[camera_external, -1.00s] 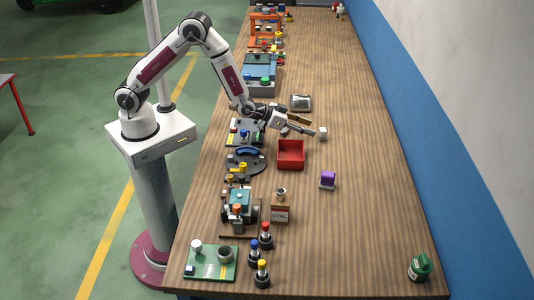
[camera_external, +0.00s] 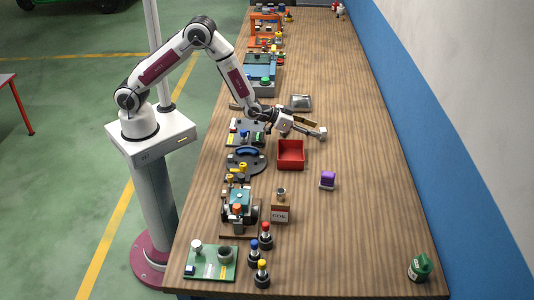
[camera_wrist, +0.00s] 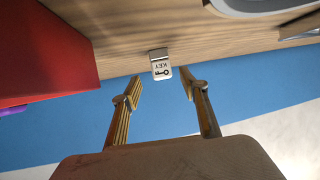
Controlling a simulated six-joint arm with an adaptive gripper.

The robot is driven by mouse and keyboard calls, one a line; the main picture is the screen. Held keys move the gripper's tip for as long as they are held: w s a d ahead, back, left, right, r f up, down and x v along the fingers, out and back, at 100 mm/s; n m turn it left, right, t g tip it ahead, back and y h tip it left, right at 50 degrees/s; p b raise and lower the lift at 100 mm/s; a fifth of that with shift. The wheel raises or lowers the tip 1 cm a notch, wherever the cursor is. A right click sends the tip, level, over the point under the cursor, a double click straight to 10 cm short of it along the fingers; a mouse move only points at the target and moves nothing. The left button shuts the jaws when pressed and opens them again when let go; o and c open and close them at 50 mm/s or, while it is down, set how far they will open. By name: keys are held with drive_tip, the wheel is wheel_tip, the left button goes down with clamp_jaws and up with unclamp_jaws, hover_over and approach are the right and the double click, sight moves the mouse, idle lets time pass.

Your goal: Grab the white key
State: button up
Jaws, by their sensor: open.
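The white key block (camera_wrist: 161,65), marked with a key symbol and the word KEY, stands on the wooden table. It also shows in the external view (camera_external: 322,133) beside the fingertips. My gripper (camera_wrist: 162,86) is open, one finger to each side of the block's line in the wrist view. The block appears just beyond the fingertips, with a gap on both sides. In the external view my gripper (camera_external: 314,128) reaches low over the table toward the block. Whether a finger touches it cannot be told.
A red open box (camera_external: 291,154) is close below my gripper. Several devices line the left table side.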

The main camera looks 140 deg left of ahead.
sight(320, 131)
drive_tip(key=shift+x, duration=2.55)
drive_tip(key=shift+s+a, duration=0.1)
drive_tip(key=shift+s, duration=0.05)
drive_tip(key=c, duration=1.2)
